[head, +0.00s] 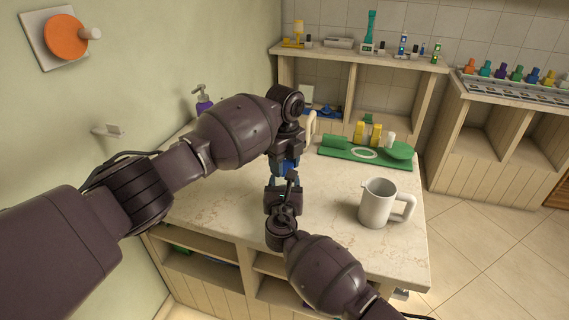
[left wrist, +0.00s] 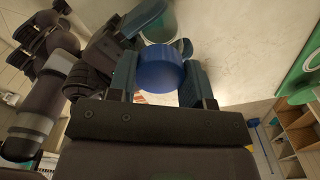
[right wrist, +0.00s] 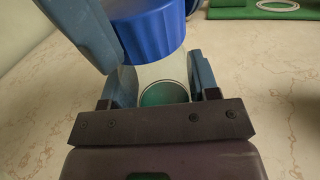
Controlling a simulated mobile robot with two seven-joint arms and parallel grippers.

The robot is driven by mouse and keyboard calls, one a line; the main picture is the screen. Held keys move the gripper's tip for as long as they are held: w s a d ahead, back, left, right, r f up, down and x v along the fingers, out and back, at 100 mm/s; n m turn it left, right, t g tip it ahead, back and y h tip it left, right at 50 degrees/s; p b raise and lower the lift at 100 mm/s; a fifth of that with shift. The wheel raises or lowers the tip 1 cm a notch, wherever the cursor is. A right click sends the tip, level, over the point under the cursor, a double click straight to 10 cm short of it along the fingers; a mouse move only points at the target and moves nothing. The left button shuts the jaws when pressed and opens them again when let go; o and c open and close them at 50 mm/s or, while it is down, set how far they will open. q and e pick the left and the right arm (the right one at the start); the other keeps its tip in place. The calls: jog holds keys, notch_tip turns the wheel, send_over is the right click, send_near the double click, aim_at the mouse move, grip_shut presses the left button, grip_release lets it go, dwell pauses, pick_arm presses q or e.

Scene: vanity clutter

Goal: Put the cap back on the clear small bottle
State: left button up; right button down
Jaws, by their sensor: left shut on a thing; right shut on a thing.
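The blue cap (left wrist: 160,68) is between the fingers of my left gripper (left wrist: 160,80), which is shut on it. The cap also shows at the top of the right wrist view (right wrist: 148,32). The clear small bottle (right wrist: 150,75), with green in it, is held by my right gripper (right wrist: 160,80). In the right wrist view the cap is at the bottle's mouth end and hides it, so I cannot tell whether it is seated. In the head view my left gripper (head: 286,165) is directly above my right gripper (head: 281,185), and the bottle is mostly hidden.
A white mug (head: 377,203) stands on the counter to the right of my grippers. A green tray (head: 340,152) with yellow and white items lies behind. A purple pump bottle (head: 203,98) stands at the back left. The counter's front right is clear.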

pick_arm(q)
jog(key=o, duration=1.1)
jog(key=shift+r, duration=0.1)
notch_tip(320, 180, up, 12)
jog(key=shift+f, duration=0.1)
pick_arm(e)
jog(key=shift+c, duration=1.4)
grip_release()
